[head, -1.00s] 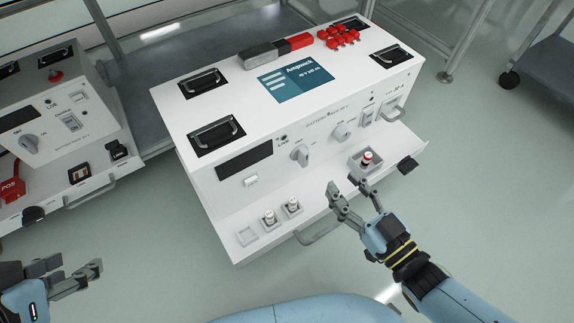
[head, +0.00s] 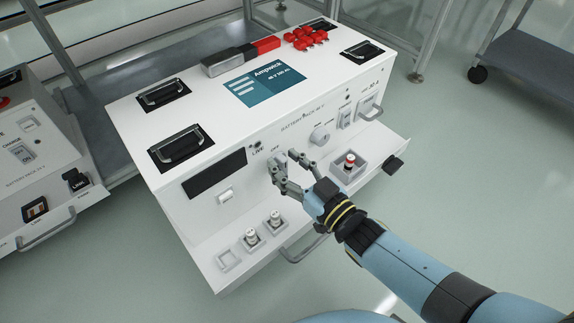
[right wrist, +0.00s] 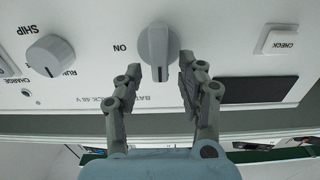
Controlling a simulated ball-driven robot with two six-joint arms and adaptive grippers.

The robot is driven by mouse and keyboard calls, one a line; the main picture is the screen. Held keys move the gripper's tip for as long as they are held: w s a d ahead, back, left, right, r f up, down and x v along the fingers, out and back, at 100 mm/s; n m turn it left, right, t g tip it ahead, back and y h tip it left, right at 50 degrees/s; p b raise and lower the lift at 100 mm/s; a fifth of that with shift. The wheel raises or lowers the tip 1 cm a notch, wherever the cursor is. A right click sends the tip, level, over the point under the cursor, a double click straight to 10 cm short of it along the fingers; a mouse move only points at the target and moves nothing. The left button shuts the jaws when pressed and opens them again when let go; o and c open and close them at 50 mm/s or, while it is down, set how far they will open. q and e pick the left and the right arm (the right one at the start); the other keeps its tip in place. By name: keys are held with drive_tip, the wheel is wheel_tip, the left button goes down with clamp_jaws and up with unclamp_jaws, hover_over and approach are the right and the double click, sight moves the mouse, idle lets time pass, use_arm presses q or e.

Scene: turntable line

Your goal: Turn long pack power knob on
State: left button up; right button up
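The long white battery pack (head: 235,140) has a grey power knob (head: 281,158) on its sloped front, with an OFF label beside it. In the right wrist view the knob (right wrist: 158,45) shows upside down, its bar straight along the picture's vertical, with ON to its left. My right gripper (head: 284,163) is open, one finger on either side of the knob. In the right wrist view the fingertips (right wrist: 158,72) sit around the knob's lower part, with gaps visible on both sides. My left gripper is out of view.
A second grey knob (head: 319,134) and a switch (head: 345,117) lie to the right on the same front. A red-topped button (head: 349,160) and small posts (head: 274,219) stand on the lower ledge. A shorter pack (head: 40,150) stands at the left.

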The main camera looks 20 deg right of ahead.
drive_tip(key=shift+w, duration=0.1)
clamp_jaws()
